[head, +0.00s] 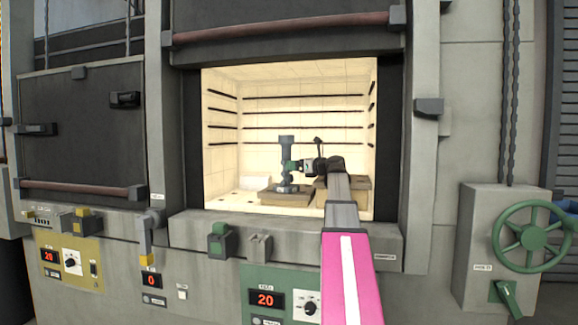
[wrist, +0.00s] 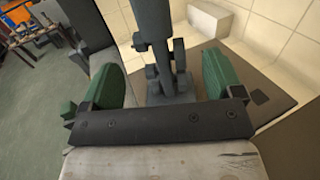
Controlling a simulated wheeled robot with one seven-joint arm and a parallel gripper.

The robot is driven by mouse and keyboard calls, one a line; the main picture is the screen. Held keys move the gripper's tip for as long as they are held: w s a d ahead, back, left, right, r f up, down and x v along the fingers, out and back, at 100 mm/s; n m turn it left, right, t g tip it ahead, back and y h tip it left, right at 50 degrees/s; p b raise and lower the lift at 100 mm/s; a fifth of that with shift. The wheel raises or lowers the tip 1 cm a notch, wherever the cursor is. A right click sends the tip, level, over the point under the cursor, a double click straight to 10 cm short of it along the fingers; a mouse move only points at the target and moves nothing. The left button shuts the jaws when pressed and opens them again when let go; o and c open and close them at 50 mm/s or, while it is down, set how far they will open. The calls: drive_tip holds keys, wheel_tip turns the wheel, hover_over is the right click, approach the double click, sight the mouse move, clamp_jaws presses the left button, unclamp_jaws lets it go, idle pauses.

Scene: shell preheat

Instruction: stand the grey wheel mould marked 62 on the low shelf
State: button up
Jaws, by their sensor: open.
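A dark grey mould (head: 287,147) stands upright inside the lit chamber, with a tall stem, a flared top and a wide foot. Its stem and small round side parts show in the wrist view (wrist: 152,35). I cannot read a 62 on it. It stands on a low brown shelf slab (head: 268,199), which also shows in the wrist view (wrist: 268,88). My gripper (head: 291,166) reaches in from the right at the mould's lower part. In the wrist view my gripper (wrist: 162,82) is open, one green finger on each side of the mould, with gaps visible.
A higher brown block (head: 325,184) stands right of the slab, partly behind my arm. A pale block (head: 255,160) is at the chamber's back left. Dark rails line the chamber walls. The raised door (head: 280,38) hangs above, and the sill (head: 355,228) lies below my arm.

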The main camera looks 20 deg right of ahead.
drive_tip(key=v, duration=0.6)
drive_tip(key=shift+s, duration=0.2)
drive_tip(key=shift+d, duration=0.1)
drive_tip(key=shift+s, duration=0.1)
